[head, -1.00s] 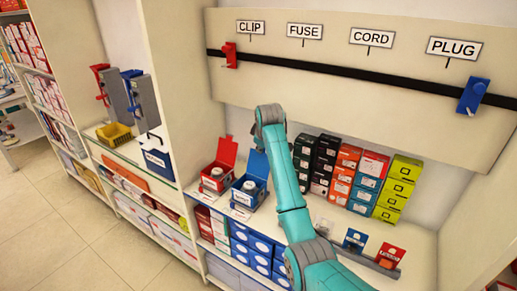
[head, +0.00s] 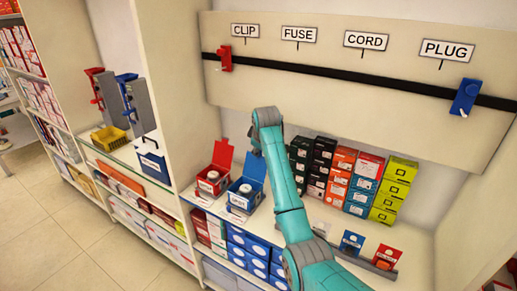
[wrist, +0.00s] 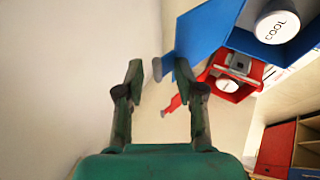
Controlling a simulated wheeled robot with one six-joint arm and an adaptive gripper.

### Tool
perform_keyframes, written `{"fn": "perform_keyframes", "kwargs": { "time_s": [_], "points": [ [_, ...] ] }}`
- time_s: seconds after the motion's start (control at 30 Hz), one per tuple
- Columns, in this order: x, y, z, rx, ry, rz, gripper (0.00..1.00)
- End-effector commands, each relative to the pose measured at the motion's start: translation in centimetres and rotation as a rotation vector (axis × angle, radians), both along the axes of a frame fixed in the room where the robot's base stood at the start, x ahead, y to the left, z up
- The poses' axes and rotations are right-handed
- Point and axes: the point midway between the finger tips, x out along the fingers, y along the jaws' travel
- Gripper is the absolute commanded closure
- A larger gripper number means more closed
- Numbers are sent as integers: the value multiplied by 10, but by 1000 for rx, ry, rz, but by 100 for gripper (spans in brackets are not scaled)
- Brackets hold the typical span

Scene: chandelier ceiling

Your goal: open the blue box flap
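A blue box (head: 241,197) stands on the shelf with its blue flap (head: 255,168) tilted up at the back. In the wrist view, the blue box (wrist: 305,42) is at the top right, holding a white round item marked COOL. Its flap (wrist: 205,28) reaches left, with a narrow blue end beyond my fingertips. My gripper (wrist: 160,82) is open, with nothing seen between its fingers; contact with the flap cannot be told. In the head view, my gripper is hidden behind my arm.
A red box (head: 211,182) with a raised red flap stands left of the blue box. Stacked coloured cartons (head: 345,172) stand on the right. A labelled board (head: 300,75) with a black rail spans the wall above. Another blue box (head: 153,163) sits on the left shelf.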

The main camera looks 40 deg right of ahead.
Motion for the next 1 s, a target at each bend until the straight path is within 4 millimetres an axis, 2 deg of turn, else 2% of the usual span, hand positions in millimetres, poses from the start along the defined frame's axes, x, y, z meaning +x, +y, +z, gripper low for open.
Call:
{"fn": "perform_keyframes", "kwargs": {
  "time_s": [0.17, 0.7, 1.0],
  "points": [
    [-4, 0, 3, 0, 5, -3, 66],
    [-52, 26, 81, -1, -2, 0, 66],
    [-63, 32, 97, 0, 0, 0, 66]
  ]
}}
